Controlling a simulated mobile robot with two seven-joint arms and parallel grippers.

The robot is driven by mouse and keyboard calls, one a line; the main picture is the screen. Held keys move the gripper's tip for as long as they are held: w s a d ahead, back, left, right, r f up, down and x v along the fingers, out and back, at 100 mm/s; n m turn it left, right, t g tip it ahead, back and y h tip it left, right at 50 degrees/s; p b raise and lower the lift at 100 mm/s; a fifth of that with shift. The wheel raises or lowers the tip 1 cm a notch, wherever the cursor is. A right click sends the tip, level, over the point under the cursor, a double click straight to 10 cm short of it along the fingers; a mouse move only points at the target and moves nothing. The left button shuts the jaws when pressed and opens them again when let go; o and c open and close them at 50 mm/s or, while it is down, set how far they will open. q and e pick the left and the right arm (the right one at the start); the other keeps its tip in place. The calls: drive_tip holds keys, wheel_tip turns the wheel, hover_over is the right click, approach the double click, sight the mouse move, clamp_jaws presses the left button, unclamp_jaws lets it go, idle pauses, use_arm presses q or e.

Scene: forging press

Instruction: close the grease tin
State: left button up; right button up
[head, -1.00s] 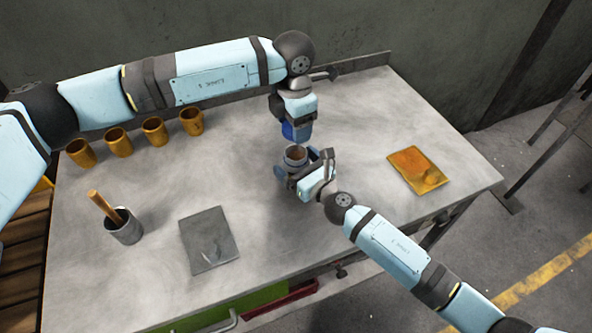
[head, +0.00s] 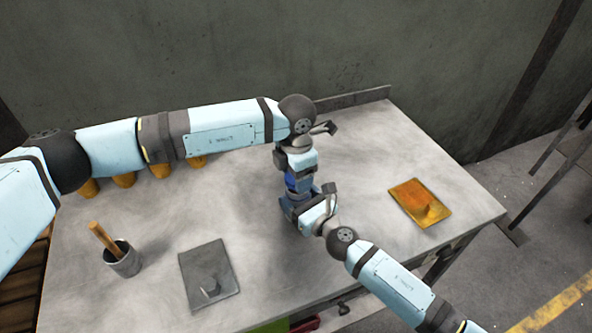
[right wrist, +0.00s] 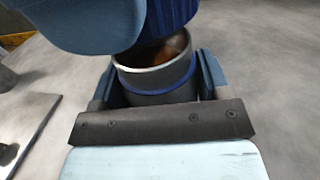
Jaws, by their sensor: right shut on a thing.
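The grease tin (right wrist: 155,82) is a grey cylinder with a blue band, upright and open at the top, with brown grease inside, in the right wrist view. My right gripper (head: 305,206) is shut on it, one finger on each side. The blue ribbed lid (right wrist: 168,18) is above the tin's mouth, offset toward its far right side and apart from most of the rim. My left gripper (head: 298,178) holds the lid from above; its blue-grey finger (right wrist: 80,25) shows in the right wrist view. In the head view the grippers hide most of the tin.
On the grey table (head: 130,300) are a cup with a wooden handle (head: 120,258), a grey plate (head: 208,275) and an orange plate (head: 415,200). Several orange cups (head: 160,170) stand at the back left, partly behind my left arm. The table's front middle is clear.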

use_arm(q)
drive_tip(key=shift+f, duration=0.1)
drive_tip(key=shift+f, duration=0.8)
drive_tip(key=shift+f, duration=0.55)
